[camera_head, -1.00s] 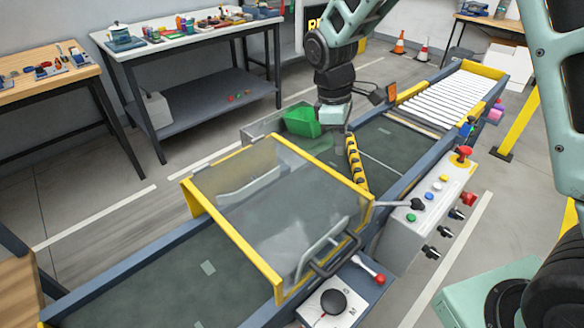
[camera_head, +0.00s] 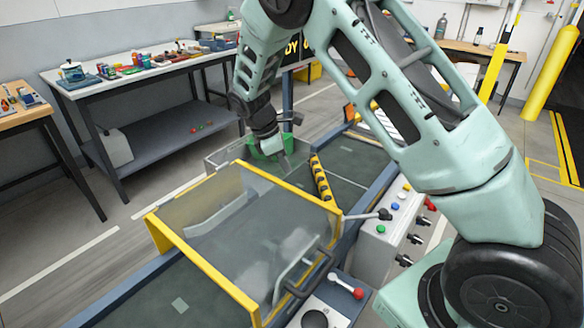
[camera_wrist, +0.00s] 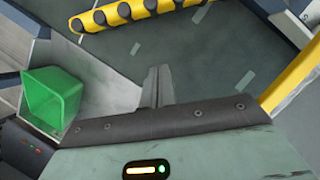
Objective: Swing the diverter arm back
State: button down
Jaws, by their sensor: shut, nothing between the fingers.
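The diverter arm (camera_head: 321,178) is a yellow bar with black rollers, lying at an angle over the dark green belt beyond the clear hood. In the wrist view the diverter arm (camera_wrist: 130,13) crosses the top, ahead of my fingertips and apart from them. My gripper (camera_head: 284,163) is shut and empty, over the far side of the conveyor by the green bin, to the left of the diverter arm. In the wrist view my gripper (camera_wrist: 158,86) shows its fingers together. The diverter arm's pivot is not clear in either view.
A green bin (camera_wrist: 52,98) sits close to my gripper at left. A clear hood with a yellow frame (camera_head: 190,260) spans the belt nearer me. A control box (camera_head: 378,243) with buttons and a lever stands on the near side. A tool bench (camera_head: 150,75) stands behind.

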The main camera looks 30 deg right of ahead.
jog(key=p+x, duration=0.1)
jog(key=x, duration=0.7)
jog(key=shift+s+d+f, duration=0.1)
jog(key=shift+d+f, duration=0.1)
jog(key=shift+f, duration=0.05)
jog(key=shift+s+d+r+p, duration=0.15)
jog(key=shift+s+d+p, duration=0.15)
jog(key=shift+d, duration=0.25)
jog(key=shift+s+d+r+p, duration=0.1)
jog(key=shift+s+d+p, duration=0.15)
jog(key=shift+d, duration=0.35)
jog(key=shift+s+d+f, duration=0.1)
jog(key=shift+s+d, duration=0.15)
jog(key=shift+d, duration=0.35)
jog(key=shift+d, duration=0.1)
